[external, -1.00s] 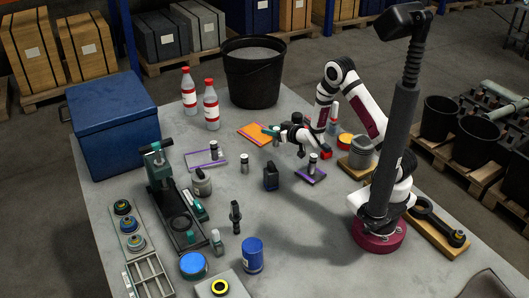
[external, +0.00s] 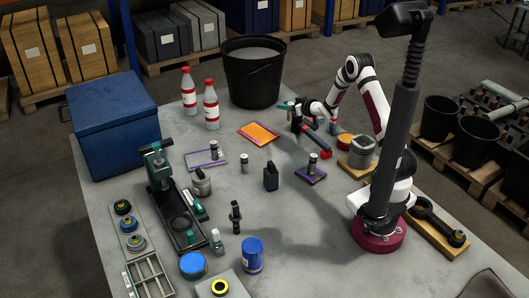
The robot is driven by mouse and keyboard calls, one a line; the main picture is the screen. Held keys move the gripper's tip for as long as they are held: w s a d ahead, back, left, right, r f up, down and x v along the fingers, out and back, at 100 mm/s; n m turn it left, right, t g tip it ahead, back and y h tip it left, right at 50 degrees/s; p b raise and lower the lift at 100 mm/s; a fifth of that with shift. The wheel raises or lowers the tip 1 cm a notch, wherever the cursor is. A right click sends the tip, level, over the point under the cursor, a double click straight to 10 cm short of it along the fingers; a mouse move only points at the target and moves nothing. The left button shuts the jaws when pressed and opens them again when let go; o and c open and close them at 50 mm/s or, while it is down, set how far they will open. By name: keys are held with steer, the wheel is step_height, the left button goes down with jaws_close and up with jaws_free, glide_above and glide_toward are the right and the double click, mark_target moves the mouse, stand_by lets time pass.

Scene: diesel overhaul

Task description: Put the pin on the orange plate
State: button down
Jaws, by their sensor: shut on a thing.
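The orange plate (external: 258,132) lies flat on the table and is bare on top. My gripper (external: 287,106) is raised behind and to the right of it, its teal fingers pointing left. It is shut on a small dark piece, apparently a pin, hard to separate from the dark items behind. Other pin-like cylinders stand upright: one grey pin (external: 245,162) on the bare table, one on the purple-edged plate (external: 196,162) at left, and one on the dark purple plate (external: 303,175) at right.
A red-handled tool (external: 318,142) lies right of the orange plate. A black bottle (external: 270,177) stands in front. Two red-capped bottles (external: 211,105) and a black bucket (external: 253,80) stand behind. Bare table surrounds the plate.

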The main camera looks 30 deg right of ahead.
steer(key=shift+w+a+f, duration=0.55)
steer(key=shift+a+f, duration=0.55)
steer(key=shift+f, duration=0.3)
steer(key=shift+w+a+f, duration=0.6)
steer(key=shift+a+f, duration=0.5)
steer(key=shift+f, duration=0.35)
steer(key=shift+w+a+f, duration=0.55)
steer(key=shift+a+f, duration=0.55)
steer(key=shift+f, duration=0.3)
steer(key=c, duration=0.6)
jaws_free()
steer(key=shift+f, duration=0.15)
